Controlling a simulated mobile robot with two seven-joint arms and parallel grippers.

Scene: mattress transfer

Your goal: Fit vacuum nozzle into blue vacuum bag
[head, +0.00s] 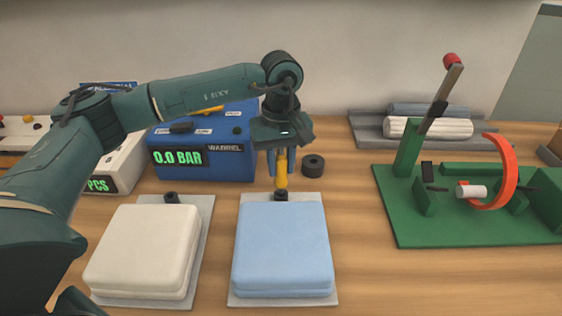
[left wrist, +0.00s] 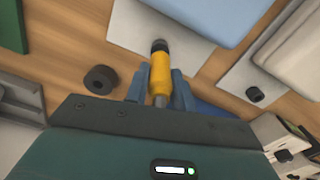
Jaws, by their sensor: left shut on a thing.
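My left gripper (head: 282,160) is shut on the yellow vacuum nozzle (head: 281,182), which points down at the back edge of the blue vacuum bag (head: 283,250). The nozzle's lower end meets the black valve (head: 280,196) of that bag; I cannot tell whether it is seated in it. In the left wrist view the fingers (left wrist: 160,88) flank the yellow nozzle (left wrist: 160,73), with the black valve (left wrist: 159,46) at its far end. The blue bag (left wrist: 215,12) lies beyond. My right gripper is not in view.
A white bag (head: 145,245) with its own black valve (head: 172,197) lies to the left. Behind stands a blue box (head: 215,165) reading 0.0 BAR. A black ring (head: 313,165) sits right of the nozzle. A green fixture (head: 430,230) with a lever and orange ring stands at right.

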